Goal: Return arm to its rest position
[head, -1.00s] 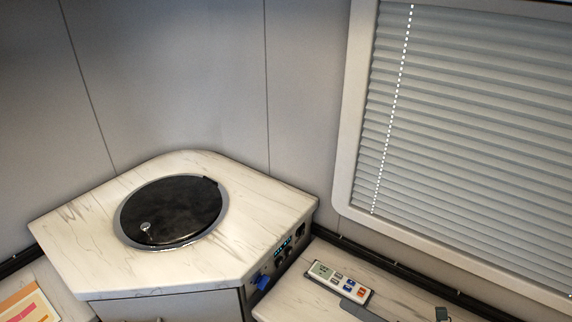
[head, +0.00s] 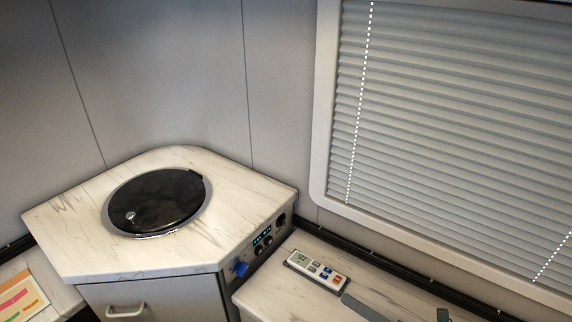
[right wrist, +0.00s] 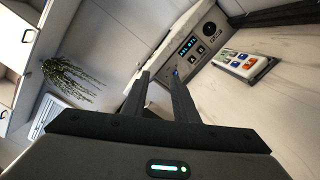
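My right gripper (head: 394,306) shows only by its two dark fingertips at the bottom edge of the head view, in front of the white counter. In the right wrist view, its two dark fingers (right wrist: 158,78) stand apart with nothing held between them. They point toward the corner cabinet's control panel (right wrist: 194,45). The rest of the right arm is hidden. My left gripper and arm are not in view.
A corner cabinet (head: 75,240) with a round black lid (head: 157,200) stands left of centre. A white remote (head: 317,270) lies on the side counter (head: 270,297) near the right fingertips. A blind-covered window (head: 450,130) is behind. A hanging plant (right wrist: 70,77) shows in the wrist view.

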